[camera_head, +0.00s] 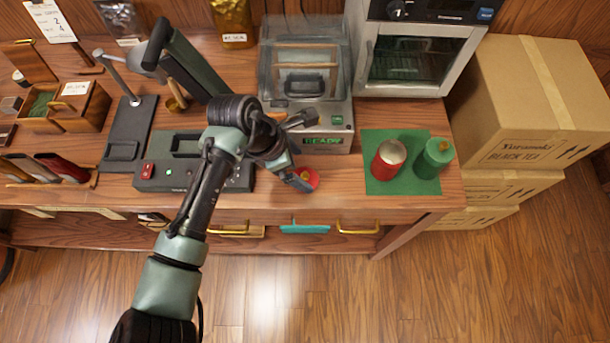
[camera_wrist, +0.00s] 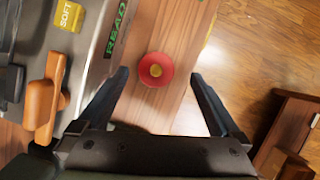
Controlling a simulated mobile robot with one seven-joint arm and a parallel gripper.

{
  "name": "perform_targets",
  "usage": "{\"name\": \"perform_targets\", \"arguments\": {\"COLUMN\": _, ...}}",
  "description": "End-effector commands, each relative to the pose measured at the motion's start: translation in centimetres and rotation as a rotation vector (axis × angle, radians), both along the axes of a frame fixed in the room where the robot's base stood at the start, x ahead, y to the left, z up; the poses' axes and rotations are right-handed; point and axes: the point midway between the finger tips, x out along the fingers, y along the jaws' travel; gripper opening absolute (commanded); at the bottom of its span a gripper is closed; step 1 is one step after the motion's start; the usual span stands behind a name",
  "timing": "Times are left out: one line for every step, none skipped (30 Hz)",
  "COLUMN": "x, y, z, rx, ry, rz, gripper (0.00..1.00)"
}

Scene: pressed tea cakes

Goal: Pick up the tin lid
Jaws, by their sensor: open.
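In the head view the red lid (camera_head: 308,179) is partly hidden by my gripper. My gripper (camera_wrist: 165,80) is open and empty, and the lid shows between its two fingers. In the head view my gripper (camera_head: 300,182) is at the lid, near the counter's front edge. A red tin (camera_head: 389,160) with a pale top stands on a green mat (camera_head: 404,188), beside a green tin (camera_head: 433,158) with a knobbed lid.
A machine with a READY display (camera_head: 323,140) stands just behind the lid. A black press with a lever and red switch (camera_head: 147,171) is to the left. An oven (camera_head: 415,60) and cardboard boxes (camera_head: 520,100) stand at the right. The counter between lid and mat is clear.

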Motion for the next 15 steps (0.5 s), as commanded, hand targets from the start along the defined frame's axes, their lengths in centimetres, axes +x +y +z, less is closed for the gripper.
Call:
{"name": "perform_targets", "arguments": {"x": 0.0, "y": -0.1, "z": -0.4, "rx": 0.001, "ry": 0.001, "rz": 0.000, "gripper": 1.00}}
{"name": "perform_targets", "arguments": {"x": 0.0, "y": -0.2, "z": -0.6, "rx": 0.001, "ry": 0.000, "rz": -0.001, "gripper": 1.00}}
{"name": "perform_targets", "arguments": {"x": 0.1, "y": -0.3, "z": -0.7, "rx": 0.001, "ry": -0.001, "rz": -0.001, "gripper": 1.00}}
{"name": "perform_targets", "arguments": {"x": 0.1, "y": -0.3, "z": -0.9, "rx": 0.001, "ry": 0.000, "rz": -0.001, "gripper": 1.00}}
{"name": "perform_targets", "arguments": {"x": 0.1, "y": -0.3, "z": -1.1, "rx": 0.002, "ry": 0.000, "rz": -0.001, "gripper": 1.00}}
{"name": "perform_targets", "arguments": {"x": 0.2, "y": -0.3, "z": -1.4, "rx": 0.001, "ry": 0.000, "rz": -0.001, "gripper": 1.00}}
{"name": "perform_targets", "arguments": {"x": 0.2, "y": -0.3, "z": -1.7, "rx": 0.002, "ry": 0.000, "rz": -0.002, "gripper": 1.00}}
{"name": "perform_targets", "arguments": {"x": 0.3, "y": -0.3, "z": -2.1, "rx": 0.004, "ry": 0.001, "rz": -0.002, "gripper": 1.00}}
{"name": "perform_targets", "arguments": {"x": 0.4, "y": -0.3, "z": -2.7, "rx": 0.005, "ry": 0.001, "rz": -0.002, "gripper": 1.00}}
{"name": "perform_targets", "arguments": {"x": 0.4, "y": -0.4, "z": -3.1, "rx": 0.004, "ry": 0.001, "rz": -0.002, "gripper": 1.00}}
{"name": "perform_targets", "arguments": {"x": 0.5, "y": -0.4, "z": -3.5, "rx": 0.004, "ry": 0.002, "rz": -0.001, "gripper": 1.00}}
{"name": "perform_targets", "arguments": {"x": 0.6, "y": -0.4, "z": -4.0, "rx": 0.004, "ry": 0.001, "rz": -0.001, "gripper": 1.00}}
{"name": "perform_targets", "arguments": {"x": 0.6, "y": -0.7, "z": -4.6, "rx": 0.003, "ry": 0.001, "rz": -0.003, "gripper": 1.00}}
{"name": "perform_targets", "arguments": {"x": 0.6, "y": -0.9, "z": -4.9, "rx": 0.003, "ry": 0.000, "rz": -0.004, "gripper": 1.00}}
{"name": "perform_targets", "arguments": {"x": 0.7, "y": -1.1, "z": -5.3, "rx": 0.001, "ry": -0.001, "rz": -0.003, "gripper": 1.00}}
